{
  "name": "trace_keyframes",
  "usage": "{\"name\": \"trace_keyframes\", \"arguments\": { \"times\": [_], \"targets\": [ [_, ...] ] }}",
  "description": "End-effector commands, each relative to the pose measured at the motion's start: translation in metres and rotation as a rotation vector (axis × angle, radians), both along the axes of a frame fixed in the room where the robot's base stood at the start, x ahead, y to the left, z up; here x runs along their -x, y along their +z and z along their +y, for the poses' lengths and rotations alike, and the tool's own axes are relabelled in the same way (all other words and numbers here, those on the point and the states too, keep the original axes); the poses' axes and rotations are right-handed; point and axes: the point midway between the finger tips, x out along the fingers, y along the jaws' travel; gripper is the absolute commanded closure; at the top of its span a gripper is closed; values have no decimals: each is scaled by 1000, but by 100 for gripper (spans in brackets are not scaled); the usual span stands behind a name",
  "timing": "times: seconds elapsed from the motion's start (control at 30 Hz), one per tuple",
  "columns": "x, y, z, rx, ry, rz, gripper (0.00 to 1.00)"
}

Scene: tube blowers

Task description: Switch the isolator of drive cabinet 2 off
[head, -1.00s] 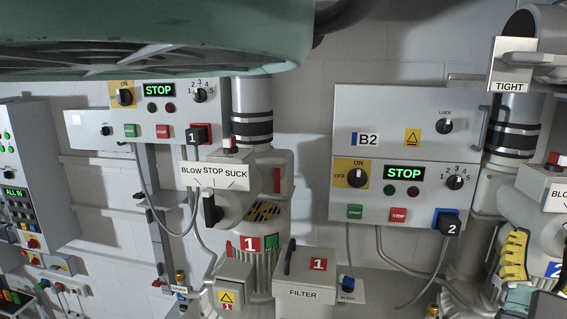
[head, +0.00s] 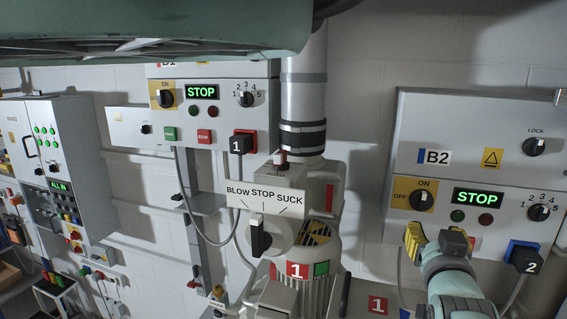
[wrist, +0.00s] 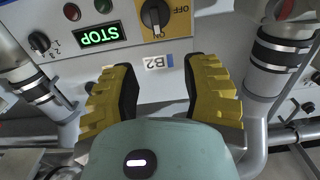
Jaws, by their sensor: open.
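Drive cabinet B2 (head: 465,130) is on the wall at the right of the head view. Its isolator (head: 421,200) is a black rotary knob on a yellow plate, pointing up at ON, with OFF to its left. Its green display (head: 478,198) reads STOP. My gripper (head: 425,245) is just below the isolator in the head view. In the wrist view my gripper (wrist: 163,88) has its yellow fingers spread, nothing between them, apart from the knob.
A blue connector (head: 524,255) with a black plug marked 2 is right of my gripper. Cabinet B1 (head: 210,110) and blower 1 (head: 305,235) with its pipe stand to the left. Pipes (wrist: 285,60) flank the cabinet in the wrist view.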

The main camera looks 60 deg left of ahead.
Motion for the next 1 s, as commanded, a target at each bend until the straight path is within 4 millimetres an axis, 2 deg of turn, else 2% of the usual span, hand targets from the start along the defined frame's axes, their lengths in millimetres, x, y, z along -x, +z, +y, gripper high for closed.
{"name": "trace_keyframes", "arguments": {
  "times": [0.9, 1.0],
  "targets": [
    [-55, -4, 38, -2, -12, -4, 54],
    [-62, 3, 44, -1, -10, -3, 54]
  ]
}}
